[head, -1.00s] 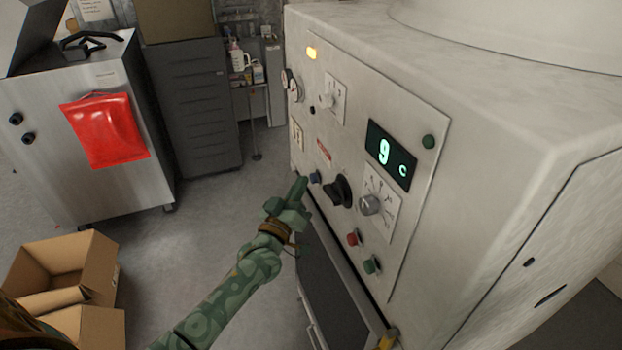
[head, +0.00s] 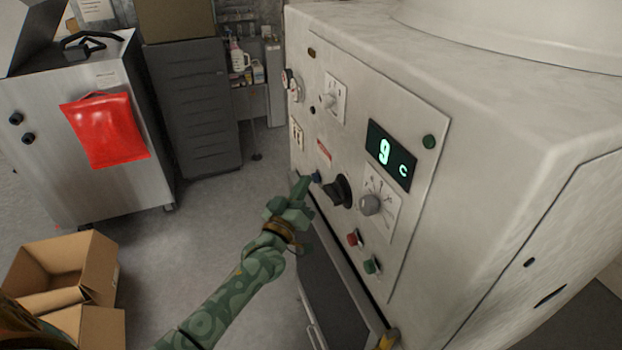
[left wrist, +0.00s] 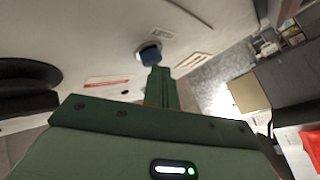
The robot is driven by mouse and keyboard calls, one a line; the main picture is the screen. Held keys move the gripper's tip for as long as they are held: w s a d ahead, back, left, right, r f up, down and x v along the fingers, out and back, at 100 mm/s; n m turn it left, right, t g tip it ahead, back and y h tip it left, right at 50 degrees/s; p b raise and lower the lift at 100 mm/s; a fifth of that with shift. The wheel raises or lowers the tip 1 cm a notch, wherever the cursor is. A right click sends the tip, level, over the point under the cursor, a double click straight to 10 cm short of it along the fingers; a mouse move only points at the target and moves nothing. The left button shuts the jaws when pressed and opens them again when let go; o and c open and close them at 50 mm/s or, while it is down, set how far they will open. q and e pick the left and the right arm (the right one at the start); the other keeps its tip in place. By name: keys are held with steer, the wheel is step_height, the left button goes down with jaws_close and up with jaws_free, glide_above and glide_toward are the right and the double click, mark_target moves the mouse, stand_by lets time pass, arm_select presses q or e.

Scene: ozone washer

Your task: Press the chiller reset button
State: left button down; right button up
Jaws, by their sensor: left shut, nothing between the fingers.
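The machine's control panel (head: 366,165) fills the right half of the head view. A small blue button (head: 316,177) sits low on its left part, below a red label strip. It also shows in the left wrist view (left wrist: 149,53), just beyond my fingertips. No readable label tells which button is the chiller reset. My left gripper (head: 303,183) is shut and empty, its fingertips right beside the blue button. In the left wrist view its fingers (left wrist: 159,78) point at the button; I cannot tell whether they touch it.
A black knob (head: 338,190), a silver dial (head: 371,204), a red button (head: 354,238) and a green button (head: 372,265) lie close by. The display (head: 391,156) reads 9 C. The amber lamp (head: 311,52) is dark. Cardboard boxes (head: 65,265) stand lower left.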

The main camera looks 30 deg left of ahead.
arm_select(q)
steer(key=shift+s, duration=0.1)
steer(key=shift+s+a+p, duration=0.4)
steer(key=shift+s+a, duration=0.1)
steer(key=shift+s, duration=0.05)
steer(key=shift+s+a+p, duration=0.9)
steer(key=shift+s+a, duration=0.75)
steer(key=shift+s, duration=0.3)
